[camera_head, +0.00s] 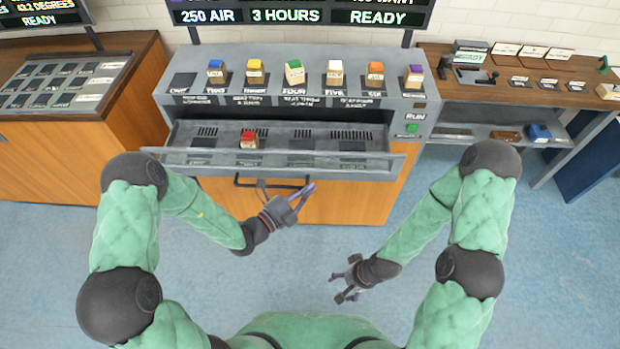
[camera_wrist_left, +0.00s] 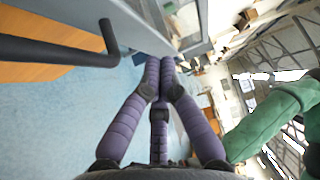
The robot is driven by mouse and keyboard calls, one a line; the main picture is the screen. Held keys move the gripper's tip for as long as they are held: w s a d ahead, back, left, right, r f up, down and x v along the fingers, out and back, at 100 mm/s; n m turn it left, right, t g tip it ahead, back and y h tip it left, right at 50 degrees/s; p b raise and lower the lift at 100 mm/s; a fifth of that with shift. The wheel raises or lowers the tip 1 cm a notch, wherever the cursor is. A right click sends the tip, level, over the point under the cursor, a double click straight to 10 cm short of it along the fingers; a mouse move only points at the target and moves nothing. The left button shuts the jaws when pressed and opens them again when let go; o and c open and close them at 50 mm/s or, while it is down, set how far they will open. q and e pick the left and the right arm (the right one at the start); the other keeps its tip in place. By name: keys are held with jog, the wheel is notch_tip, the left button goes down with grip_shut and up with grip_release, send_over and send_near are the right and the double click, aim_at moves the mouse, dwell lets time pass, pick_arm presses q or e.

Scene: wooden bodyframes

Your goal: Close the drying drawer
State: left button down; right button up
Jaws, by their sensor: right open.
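The drying drawer (camera_head: 370,163) is pulled out from the grey console, with slots and dark pads inside it. A red-topped block (camera_head: 249,141) stands in it. A dark bar handle (camera_head: 245,183) shows below the drawer front; a dark bar also shows at upper left in the left wrist view (camera_wrist_left: 55,50). My left gripper (camera_head: 309,187) is just below the drawer front, at the handle's right end. Its purple fingers come together at the tips in the left wrist view (camera_wrist_left: 161,63), with nothing visible between them. My right gripper (camera_head: 340,286) is open and empty, low over the floor.
Several colour-topped blocks, including a green one (camera_head: 294,72), stand on the console top (camera_head: 175,60). A green RUN button (camera_head: 412,127) is at its right. A wooden cabinet (camera_head: 60,150) stands left and a bench (camera_head: 520,97) right. The blue floor in front is clear.

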aim_at(319, 168)
pick_arm(q)
jog(key=shift+w+d+b, duration=0.2)
jog(key=shift+w+b, duration=0.15)
jog(key=shift+w, duration=0.85)
jog(key=shift+w+d+b, duration=0.2)
jog(key=shift+w+b, duration=0.15)
jog(key=shift+w, duration=0.8)
jog(key=shift+w, duration=0.15)
jog(key=shift+w, duration=0.3)
jog(key=w, duration=1.6)
jog(key=shift+w+f, duration=0.15)
jog(key=shift+w, duration=0.35)
jog(key=shift+a, duration=0.1)
